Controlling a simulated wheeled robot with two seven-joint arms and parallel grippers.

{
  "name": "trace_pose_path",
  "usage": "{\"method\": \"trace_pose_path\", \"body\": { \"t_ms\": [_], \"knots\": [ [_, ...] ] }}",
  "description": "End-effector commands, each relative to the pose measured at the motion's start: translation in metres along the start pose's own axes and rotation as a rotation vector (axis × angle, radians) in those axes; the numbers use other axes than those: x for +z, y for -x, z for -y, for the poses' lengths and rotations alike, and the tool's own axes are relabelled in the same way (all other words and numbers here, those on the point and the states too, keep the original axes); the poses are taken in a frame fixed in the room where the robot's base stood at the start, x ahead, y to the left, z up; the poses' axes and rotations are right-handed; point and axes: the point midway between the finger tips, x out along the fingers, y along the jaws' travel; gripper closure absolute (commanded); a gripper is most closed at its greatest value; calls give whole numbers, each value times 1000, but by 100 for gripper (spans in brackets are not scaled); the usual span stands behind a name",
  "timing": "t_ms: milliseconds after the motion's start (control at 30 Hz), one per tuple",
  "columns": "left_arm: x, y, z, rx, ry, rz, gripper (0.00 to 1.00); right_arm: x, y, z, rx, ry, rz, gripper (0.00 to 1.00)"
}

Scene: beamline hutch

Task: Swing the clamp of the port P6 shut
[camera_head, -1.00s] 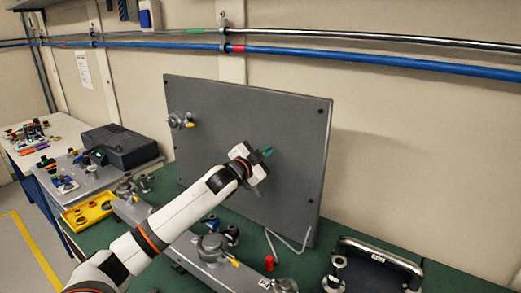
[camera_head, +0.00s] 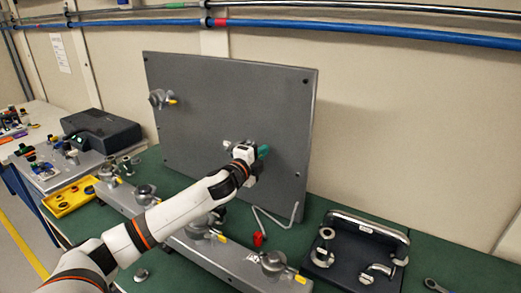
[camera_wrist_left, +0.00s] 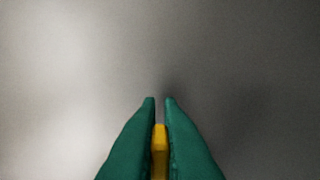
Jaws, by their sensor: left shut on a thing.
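My left gripper (camera_head: 263,152) is in front of the upright grey panel (camera_head: 215,85), right of its middle. In the left wrist view its green fingertips (camera_wrist_left: 160,102) are shut on a yellow tab (camera_wrist_left: 160,150), with a blurred grey surface beyond. A metal fitting (camera_head: 230,146) shows just left of the gripper on the panel. The gripper hides most of it, and I cannot tell its clamp's angle. No P6 label is readable. A similar clamped port (camera_head: 160,98) with a yellow tab sits at the panel's upper left. My right gripper is not in view.
A grey rail (camera_head: 240,262) with several clamped ports lies in front of the panel, partly under my left arm. A bent metal stand (camera_head: 285,222) and a red piece (camera_head: 258,240) are near the panel's foot. A dark tray (camera_head: 355,250) stands right; a yellow tray (camera_head: 70,197) stands left.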

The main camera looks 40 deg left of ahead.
Motion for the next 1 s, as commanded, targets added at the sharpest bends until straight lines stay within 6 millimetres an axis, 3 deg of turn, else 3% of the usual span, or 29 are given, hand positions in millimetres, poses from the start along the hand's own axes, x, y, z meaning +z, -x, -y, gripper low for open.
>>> {"method": "trace_pose_path", "body": {
  "t_ms": [667,800,1000],
  "knots": [
    [0,0,8,-2,-66,-1,100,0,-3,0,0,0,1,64],
    [0,0,8,-2,-65,-1,74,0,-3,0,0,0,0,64],
    [0,0,7,-1,-63,0,72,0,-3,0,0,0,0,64]
  ]
}}
